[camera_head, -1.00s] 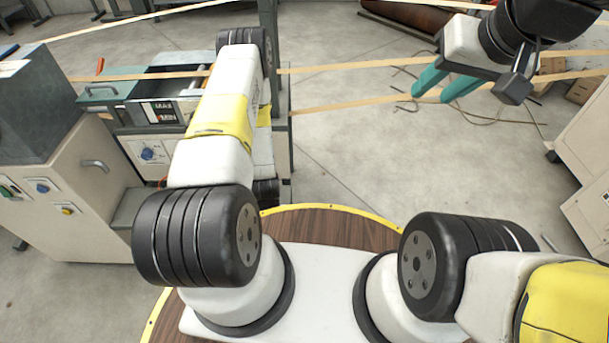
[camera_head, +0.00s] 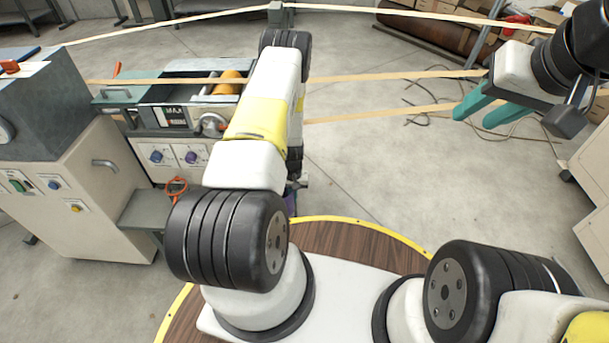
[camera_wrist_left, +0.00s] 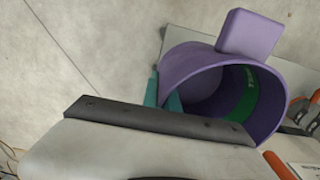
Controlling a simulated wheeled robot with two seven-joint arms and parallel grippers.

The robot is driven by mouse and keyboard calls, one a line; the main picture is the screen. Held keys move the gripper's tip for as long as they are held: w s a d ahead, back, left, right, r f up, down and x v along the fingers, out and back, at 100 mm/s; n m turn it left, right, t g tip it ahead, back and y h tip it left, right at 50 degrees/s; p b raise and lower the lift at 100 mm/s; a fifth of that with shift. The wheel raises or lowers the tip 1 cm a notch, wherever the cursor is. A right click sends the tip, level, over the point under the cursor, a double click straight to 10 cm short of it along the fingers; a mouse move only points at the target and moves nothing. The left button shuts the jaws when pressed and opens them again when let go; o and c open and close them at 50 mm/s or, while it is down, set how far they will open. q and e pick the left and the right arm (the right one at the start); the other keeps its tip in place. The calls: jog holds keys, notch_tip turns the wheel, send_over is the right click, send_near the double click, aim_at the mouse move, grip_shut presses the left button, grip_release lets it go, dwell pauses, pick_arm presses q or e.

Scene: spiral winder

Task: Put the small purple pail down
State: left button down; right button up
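The small purple pail (camera_wrist_left: 188,62) is large in the left wrist view, tilted, its open mouth and a green band with lettering inside showing. A block-like purple part sticks out at its upper right. My left gripper (camera_wrist_left: 163,95) has its teal fingertips at the pail's left wall, one outside and one by the mouth, shut on it. In the head view only a purple sliver of the pail (camera_head: 291,197) shows beside my left arm, which hides that gripper. My right gripper (camera_head: 495,112) is open and empty at the upper right.
A grey shelf (camera_head: 140,212) juts from the beige cabinet, with orange-handled pliers (camera_head: 176,188) near it. A winding machine (camera_head: 170,115) stands behind. Pale strips (camera_head: 390,76) stretch across the room. Pliers (camera_wrist_left: 300,112) also lie right of the pail in the wrist view.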

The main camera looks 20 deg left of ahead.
pick_arm(q)
jog(key=shift+w+a, duration=0.2)
jog(key=shift+w, duration=0.85)
notch_tip(320, 180, down, 2)
jog(key=shift+f, duration=0.2)
jog(key=shift+w+a+f, duration=0.1)
jog(key=shift+w+f, duration=0.05)
jog(key=shift+f, duration=2.2)
jog(key=shift+f, duration=0.15)
jog(key=c, duration=1.7)
grip_release()
